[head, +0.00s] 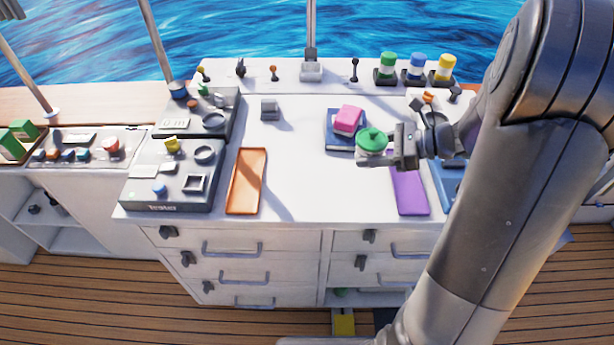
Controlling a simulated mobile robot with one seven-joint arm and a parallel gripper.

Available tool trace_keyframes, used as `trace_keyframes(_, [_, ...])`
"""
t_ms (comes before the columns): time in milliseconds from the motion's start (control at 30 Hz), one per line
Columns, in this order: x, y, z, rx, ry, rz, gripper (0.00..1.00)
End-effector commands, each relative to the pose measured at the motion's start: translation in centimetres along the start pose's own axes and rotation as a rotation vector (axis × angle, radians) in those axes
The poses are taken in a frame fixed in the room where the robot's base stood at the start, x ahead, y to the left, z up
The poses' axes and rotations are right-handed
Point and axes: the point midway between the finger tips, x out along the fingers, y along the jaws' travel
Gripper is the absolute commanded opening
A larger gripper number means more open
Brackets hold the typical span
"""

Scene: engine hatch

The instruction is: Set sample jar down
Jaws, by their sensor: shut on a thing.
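The sample jar (371,145) has a green lid and a pale body. My gripper (388,150) comes in from the right and is shut on the jar. The jar appears upright and seems to be held above the white worktop (290,150); its exact height is hard to judge from this one view. Behind it is a pink block (348,119) on a dark blue pad or book (340,144). The jar overlaps the pad's right side in the picture. My gripper's fingers hide part of the jar's right side.
An orange tray (246,181) lies at the left and a purple tray (409,191) lies right of the jar. Dark control panels (172,175) stand at the left. Green, blue and yellow jars (416,68) stand at the back right. The worktop between the orange tray and the pad is clear.

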Motion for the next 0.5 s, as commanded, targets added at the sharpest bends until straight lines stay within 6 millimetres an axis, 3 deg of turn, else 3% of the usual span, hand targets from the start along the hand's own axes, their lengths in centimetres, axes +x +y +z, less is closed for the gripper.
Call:
trace_keyframes(333, [4.3,-0.4,1.1,-0.009,-0.001,0.030,0.00])
trace_keyframes(500, [8.5,-0.4,0.5,-0.008,-0.001,0.032,0.00])
